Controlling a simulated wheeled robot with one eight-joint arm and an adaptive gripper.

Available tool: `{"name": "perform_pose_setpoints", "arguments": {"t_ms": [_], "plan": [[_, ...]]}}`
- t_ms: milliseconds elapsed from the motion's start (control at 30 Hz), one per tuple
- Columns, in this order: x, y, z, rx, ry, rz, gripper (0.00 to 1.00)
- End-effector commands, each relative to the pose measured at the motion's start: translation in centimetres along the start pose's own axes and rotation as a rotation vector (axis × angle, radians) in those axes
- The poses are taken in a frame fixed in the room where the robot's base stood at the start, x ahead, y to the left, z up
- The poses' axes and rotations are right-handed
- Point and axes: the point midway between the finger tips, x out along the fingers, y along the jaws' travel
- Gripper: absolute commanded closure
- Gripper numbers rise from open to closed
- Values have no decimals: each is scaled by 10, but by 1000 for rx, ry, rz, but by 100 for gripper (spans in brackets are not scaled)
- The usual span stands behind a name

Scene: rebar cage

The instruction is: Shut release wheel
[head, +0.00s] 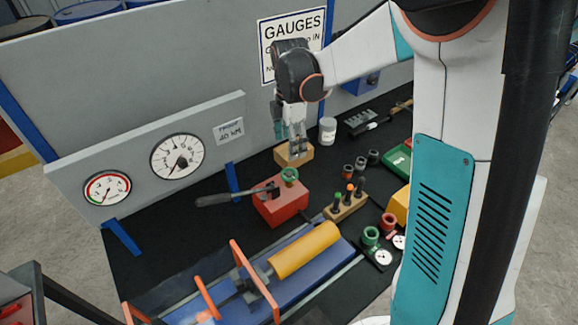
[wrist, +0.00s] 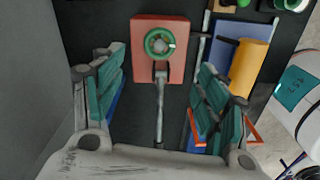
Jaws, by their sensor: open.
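A red block-shaped pump body (head: 281,206) stands on the black bench mat with a green ring-shaped wheel (head: 289,175) on top. A grey lever (head: 225,198) sticks out to its left. In the wrist view the green wheel (wrist: 160,43) sits upper middle on the red body (wrist: 143,70), and the lever (wrist: 159,112) runs down between my fingers. My gripper (head: 296,138) points down, behind and above the red body in the head view. In the wrist view its fingers (wrist: 160,95) are wide apart and empty, not touching the wheel.
A wooden block (head: 293,154) shows below my gripper, a white jar (head: 327,131) to its right. A rack of small tools (head: 346,203) and a yellow cylinder (head: 304,249) on a blue base lie nearer. The grey gauge panel (head: 145,158) closes off the back.

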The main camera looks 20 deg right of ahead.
Motion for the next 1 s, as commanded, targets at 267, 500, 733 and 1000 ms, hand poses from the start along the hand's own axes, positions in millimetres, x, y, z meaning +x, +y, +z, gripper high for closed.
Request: {"name": "perform_pose_setpoints", "arguments": {"t_ms": [267,500,733,1000], "plan": [[56,1,0,2,0,1,33],[97,0,0,2,0,1,33],[117,0,0,2,0,1,33],[120,0,0,2,0,1,33]]}}
